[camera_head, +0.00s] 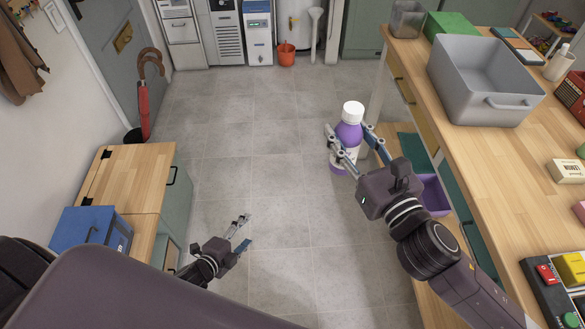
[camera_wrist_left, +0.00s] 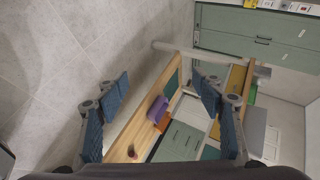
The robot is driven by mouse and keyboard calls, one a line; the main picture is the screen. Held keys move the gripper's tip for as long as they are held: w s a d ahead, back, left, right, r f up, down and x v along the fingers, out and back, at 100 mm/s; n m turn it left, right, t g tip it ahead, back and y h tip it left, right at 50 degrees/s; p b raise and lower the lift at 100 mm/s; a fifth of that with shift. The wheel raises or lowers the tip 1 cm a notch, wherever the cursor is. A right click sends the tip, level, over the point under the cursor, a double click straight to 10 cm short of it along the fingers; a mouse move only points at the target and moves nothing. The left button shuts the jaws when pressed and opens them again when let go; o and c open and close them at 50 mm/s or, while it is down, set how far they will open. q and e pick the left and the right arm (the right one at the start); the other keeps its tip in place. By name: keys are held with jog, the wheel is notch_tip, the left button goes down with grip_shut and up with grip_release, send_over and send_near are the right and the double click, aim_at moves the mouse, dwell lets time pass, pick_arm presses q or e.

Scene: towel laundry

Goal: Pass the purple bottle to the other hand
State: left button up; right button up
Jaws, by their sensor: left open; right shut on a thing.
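The purple bottle (camera_head: 349,133) has a white cap and a pale label and is upright in the head view, right of centre. My right gripper (camera_head: 350,145) is shut on it, with a finger on each side, and holds it in the air over the floor beside the workbench. My left gripper (camera_head: 243,232) is open and empty, lower and to the left, well apart from the bottle. In the left wrist view the fingers of my left gripper (camera_wrist_left: 161,88) are spread with nothing between them. The bottle cannot be made out in that view.
The wooden workbench (camera_head: 540,145) on the right carries a grey bin (camera_head: 490,105) and several small boxes. A low wooden cabinet (camera_head: 135,180) with a blue box (camera_head: 85,230) stands at the left. A purple container (camera_head: 434,196) sits under the bench. The floor between is clear.

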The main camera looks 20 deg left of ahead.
aim_at(347, 141)
pick_arm(q)
jog(key=w+d+r+m+t+h, duration=0.25)
jog(key=r+m, duration=0.35)
jog(key=r, duration=0.4)
jog(key=w+d+r+m+t+h, duration=0.1)
jog(key=w+d+r+m+h, duration=0.25)
jog(key=r, duration=0.55)
jog(key=s+d+r+m+g+h, duration=0.25)
jog(key=d+r+m, duration=0.25)
jog(key=r+m, duration=0.4)
jog(key=s+d+r+m+g+h, duration=0.15)
jog(key=d+r+m+h, duration=0.25)
jog(key=r+m, duration=0.55)
jog(key=shift+m, duration=0.3)
jog(key=x, duration=1.1)
jog(key=shift+d+f, duration=0.15)
jog(key=shift+d, duration=0.4)
jog(key=shift+s, duration=0.1)
